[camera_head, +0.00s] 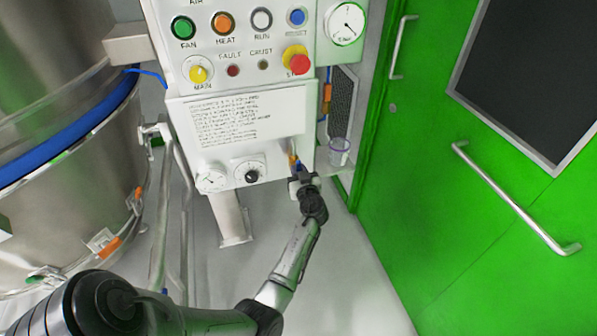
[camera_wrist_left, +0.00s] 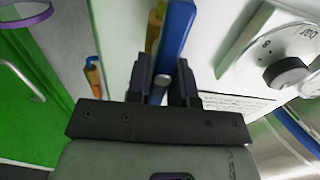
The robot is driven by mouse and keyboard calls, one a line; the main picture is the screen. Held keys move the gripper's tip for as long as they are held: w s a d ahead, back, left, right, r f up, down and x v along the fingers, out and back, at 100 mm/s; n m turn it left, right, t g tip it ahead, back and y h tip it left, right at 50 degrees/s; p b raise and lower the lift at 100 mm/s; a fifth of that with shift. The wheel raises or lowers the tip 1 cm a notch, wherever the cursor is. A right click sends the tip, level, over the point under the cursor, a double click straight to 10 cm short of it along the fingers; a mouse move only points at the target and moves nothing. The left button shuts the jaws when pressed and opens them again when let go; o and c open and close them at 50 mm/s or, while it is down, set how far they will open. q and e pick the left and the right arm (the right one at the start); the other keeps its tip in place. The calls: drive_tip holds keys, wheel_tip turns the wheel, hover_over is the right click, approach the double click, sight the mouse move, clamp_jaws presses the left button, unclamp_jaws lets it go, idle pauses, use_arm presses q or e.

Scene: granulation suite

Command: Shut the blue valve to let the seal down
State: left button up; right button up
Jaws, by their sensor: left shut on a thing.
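The blue valve's lever (camera_wrist_left: 176,32) stands between my left gripper's fingers (camera_wrist_left: 164,84) in the left wrist view, with a brass-coloured body (camera_wrist_left: 154,28) beside it. My left gripper (camera_head: 300,180) is shut on this lever. In the head view it is at the lower right of the white control panel (camera_head: 235,110), and the gripper hides most of the valve. A blue band (camera_head: 65,130) runs around the steel vessel at the left; I cannot tell whether it is the seal. My right gripper is not in view.
A dial knob (camera_head: 252,175) and a small gauge (camera_head: 211,179) sit left of the gripper. A clear cup with a purple rim (camera_head: 340,147) is to its right. A green door (camera_head: 450,200) with a bar handle fills the right side. Open floor lies below the panel.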

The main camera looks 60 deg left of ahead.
use_arm(q)
clamp_jaws()
drive_tip(key=shift+m, duration=0.3)
drive_tip(key=m, duration=0.3)
drive_tip(key=shift+w+b, duration=0.15)
drive_tip(key=shift+b, duration=0.25)
drive_tip(key=m, duration=0.4)
drive_tip(key=shift+w+d+m+p, duration=0.1)
drive_tip(key=shift+w+m+p, duration=0.1)
drive_tip(key=shift+m+p, duration=0.1)
drive_tip(key=m+p, duration=0.1)
drive_tip(key=m, duration=0.2)
drive_tip(key=m+p, duration=0.1)
drive_tip(key=m, duration=0.2)
drive_tip(key=f+m+p, duration=0.1)
drive_tip(key=m+p, duration=0.1)
drive_tip(key=m, duration=0.1)
drive_tip(key=shift+w, duration=0.15)
drive_tip(key=shift+m, duration=0.5)
